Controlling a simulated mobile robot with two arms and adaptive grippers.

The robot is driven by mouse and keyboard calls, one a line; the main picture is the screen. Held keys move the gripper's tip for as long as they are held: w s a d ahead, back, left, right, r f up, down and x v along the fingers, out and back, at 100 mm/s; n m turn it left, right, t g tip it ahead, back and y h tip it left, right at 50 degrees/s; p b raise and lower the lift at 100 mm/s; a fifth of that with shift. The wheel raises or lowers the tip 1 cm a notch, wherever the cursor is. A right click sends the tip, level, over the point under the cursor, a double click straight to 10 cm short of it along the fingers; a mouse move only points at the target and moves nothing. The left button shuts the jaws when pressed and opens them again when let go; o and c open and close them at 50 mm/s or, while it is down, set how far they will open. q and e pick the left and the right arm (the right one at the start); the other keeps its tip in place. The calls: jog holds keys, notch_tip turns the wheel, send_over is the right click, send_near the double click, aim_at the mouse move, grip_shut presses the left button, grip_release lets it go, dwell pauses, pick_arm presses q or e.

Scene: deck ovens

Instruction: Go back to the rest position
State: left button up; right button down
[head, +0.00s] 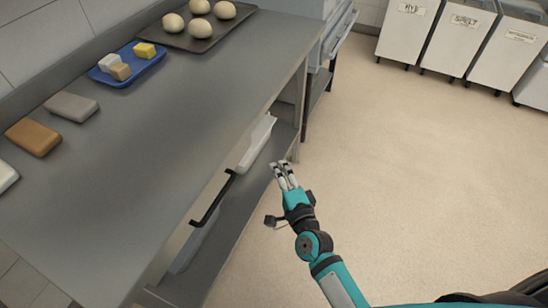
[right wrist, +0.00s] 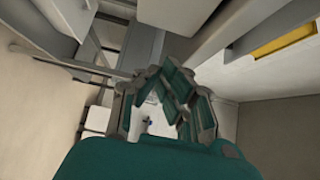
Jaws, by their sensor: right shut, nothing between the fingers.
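My right gripper (head: 282,167) is shut and empty, beside the front of the steel table (head: 150,140), over the floor in the head view. Its teal arm comes in from the bottom right. The gripper also shows in the right wrist view (right wrist: 158,84), with its fingers pointing away over the teal wrist housing. My left gripper is in neither view.
On the table are a tray (head: 181,39) with several dough balls, a blue tray (head: 104,75) with small blocks, and brown (head: 33,137) and grey (head: 71,106) blocks. A black handle (head: 213,197) sticks out below the tabletop. Labelled bins (head: 462,45) stand far right. The floor (head: 430,180) between is clear.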

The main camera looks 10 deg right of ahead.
jog(key=shift+s, duration=0.6)
jog(key=s+d+f+n+g+p, duration=0.1)
jog(key=s+f+n+g, duration=0.3)
jog(key=f, duration=0.6)
jog(key=s+d+f+n+g, duration=0.1)
jog(key=s+f+n+g, duration=0.15)
jog(key=s+f, duration=0.55)
jog(key=s+d+f+n+g+p, duration=0.1)
jog(key=s+f+n+g, duration=0.25)
jog(key=f, duration=0.85)
jog(key=s+d+f+n+g+h, duration=0.1)
jog(key=s+d+f+n+g, duration=0.1)
jog(key=s, duration=0.7)
jog(key=s+d+f+n+g+h+p, duration=0.1)
jog(key=s+d+f+n+g, duration=0.1)
jog(key=s+f, duration=0.5)
jog(key=s+d+f+n+g, duration=0.2)
jog(key=s+d+f+n, duration=0.2)
jog(key=s, duration=0.6)
jog(key=shift+s+d+f+n+g+h, duration=0.15)
jog(key=shift+s+d+n+g+h, duration=0.2)
jog(key=shift+d, duration=0.45)
